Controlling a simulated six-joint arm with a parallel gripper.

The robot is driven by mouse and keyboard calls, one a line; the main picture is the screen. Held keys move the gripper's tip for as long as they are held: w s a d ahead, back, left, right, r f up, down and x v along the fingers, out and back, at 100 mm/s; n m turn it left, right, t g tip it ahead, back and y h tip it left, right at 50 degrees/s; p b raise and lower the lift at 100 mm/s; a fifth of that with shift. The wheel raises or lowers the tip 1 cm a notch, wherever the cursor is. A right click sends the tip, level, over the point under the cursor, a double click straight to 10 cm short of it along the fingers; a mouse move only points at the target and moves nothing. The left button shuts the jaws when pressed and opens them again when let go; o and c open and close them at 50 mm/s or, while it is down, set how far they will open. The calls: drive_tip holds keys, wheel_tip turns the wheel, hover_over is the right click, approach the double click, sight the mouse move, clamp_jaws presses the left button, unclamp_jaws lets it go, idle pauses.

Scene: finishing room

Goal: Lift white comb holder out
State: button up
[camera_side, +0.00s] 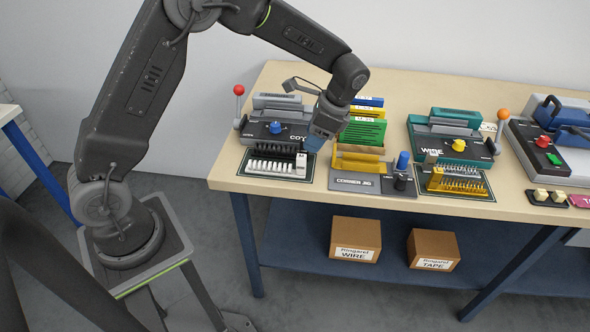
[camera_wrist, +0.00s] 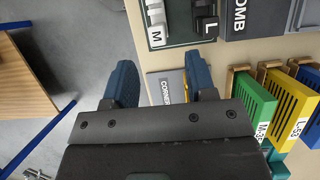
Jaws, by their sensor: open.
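The white comb holder (camera_side: 277,168), marked M, lies at the front of a dark mat (camera_side: 250,179) near the table's front edge. Its M end shows at the top of the wrist view (camera_wrist: 155,24). A black comb holder (camera_side: 270,149), marked L in the wrist view (camera_wrist: 207,22), lies behind it on the same mat. My gripper (camera_side: 316,143) is open, with blue fingertips, to the right of the holders in the side view. In the wrist view the fingertips (camera_wrist: 160,80) are apart with nothing held between them. The far end of the white holder is out of the wrist view.
The grey comb machine (camera_side: 257,132) stands behind the mat. The corner jig (camera_side: 352,183) and a rack of green, yellow and blue pieces (camera_side: 362,132) stand to the right. A green wire machine (camera_side: 440,141) stands further right, with a second mat (camera_side: 482,193) before it.

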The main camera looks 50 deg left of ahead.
sight(301, 156)
drive_tip(key=x, duration=0.8)
drive_tip(key=shift+s+a+f, duration=0.1)
drive_tip(key=shift+s+f, duration=0.05)
drive_tip(key=shift+s, duration=0.15)
drive_tip(key=shift+c, duration=0.3)
clamp_jaws()
